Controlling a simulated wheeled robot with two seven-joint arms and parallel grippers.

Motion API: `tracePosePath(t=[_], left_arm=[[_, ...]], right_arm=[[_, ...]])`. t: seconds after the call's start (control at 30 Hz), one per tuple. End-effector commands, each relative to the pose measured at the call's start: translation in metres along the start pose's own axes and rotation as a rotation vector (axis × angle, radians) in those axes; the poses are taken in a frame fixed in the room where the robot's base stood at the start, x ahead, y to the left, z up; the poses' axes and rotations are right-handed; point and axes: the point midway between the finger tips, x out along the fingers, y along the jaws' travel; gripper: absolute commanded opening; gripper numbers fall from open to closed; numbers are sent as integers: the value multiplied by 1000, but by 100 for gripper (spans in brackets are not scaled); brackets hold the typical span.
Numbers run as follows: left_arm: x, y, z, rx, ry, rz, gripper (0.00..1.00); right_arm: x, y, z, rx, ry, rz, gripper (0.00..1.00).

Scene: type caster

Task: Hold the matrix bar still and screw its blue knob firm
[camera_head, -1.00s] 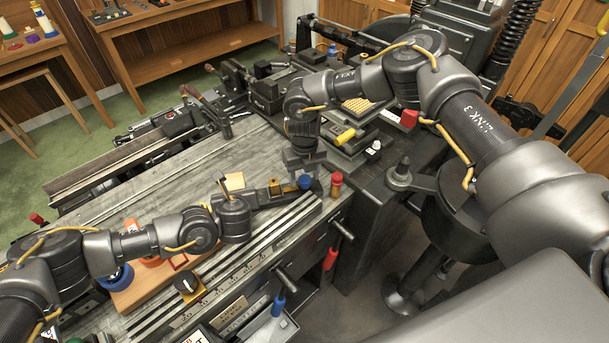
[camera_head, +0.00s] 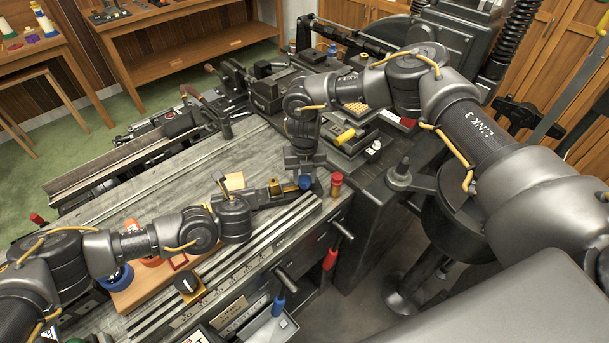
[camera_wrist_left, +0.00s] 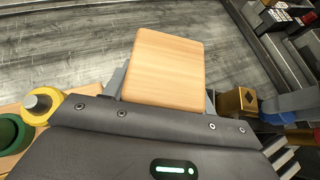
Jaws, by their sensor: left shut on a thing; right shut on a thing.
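The matrix bar (camera_head: 262,197) is a dark bar on the grey bench top with a brass block (camera_head: 274,187) on it. Its blue knob (camera_head: 305,183) is at the right end, under my right gripper (camera_head: 305,172), which points down and is shut on it. My left gripper (camera_head: 231,189) is at the bar's left end. In the left wrist view a pale wooden block (camera_wrist_left: 165,70) sits between its fingers; I cannot tell how it joins the bar. The brass block (camera_wrist_left: 238,103) and blue knob (camera_wrist_left: 275,117) show at right there. The fingertips are partly hidden.
A red-and-brass piece (camera_head: 336,184) stands close right of the knob. A wooden board (camera_head: 135,290) with orange and blue parts lies under my left arm. A black knob on a yellow base (camera_head: 189,285) is near the bench's slotted front edge.

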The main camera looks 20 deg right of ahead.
Motion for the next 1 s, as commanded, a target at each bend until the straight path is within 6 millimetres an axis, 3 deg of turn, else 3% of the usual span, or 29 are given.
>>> tracePosePath(t=[0.3,0.33,0.5,0.83,1.0], left_arm=[[0,0,0,-1,-1,1,33],[0,0,0,-1,-1,1,33],[0,0,0,-1,-1,1,33],[0,0,0,-1,-1,1,33],[0,0,0,-1,-1,1,33]], right_arm=[[0,0,0,39,0,-1,10],[0,0,0,39,0,-1,34],[0,0,0,38,0,0,55],[-4,0,0,37,-1,1,55],[-28,1,1,36,-2,3,55]])
